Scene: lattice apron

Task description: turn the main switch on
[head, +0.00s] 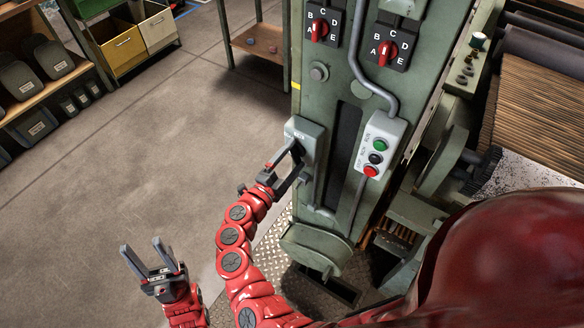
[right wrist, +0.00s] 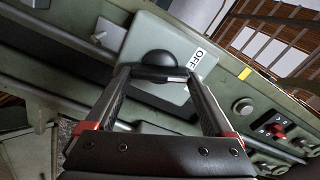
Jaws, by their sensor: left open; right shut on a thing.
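The main switch is a pale grey-green box (head: 303,132) on the left side of the green machine column in the head view. In the right wrist view its plate (right wrist: 140,42) carries a white OFF label (right wrist: 197,57) and a round black hub (right wrist: 155,62). My right gripper (head: 288,160) is at the switch, shut on its dark handle (right wrist: 160,74), which lies between the fingertips in the wrist view. The fingers partly hide the handle, so its exact position is hard to tell. My left gripper (head: 147,255) is open and empty above the floor at lower left.
A push-button box (head: 381,146) with green, black and red buttons sits right of the switch. Two red selector knobs (head: 319,31) (head: 384,54) are higher on the column. Shelves with bins (head: 123,45) stand at upper left. The floor (head: 130,150) between is clear.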

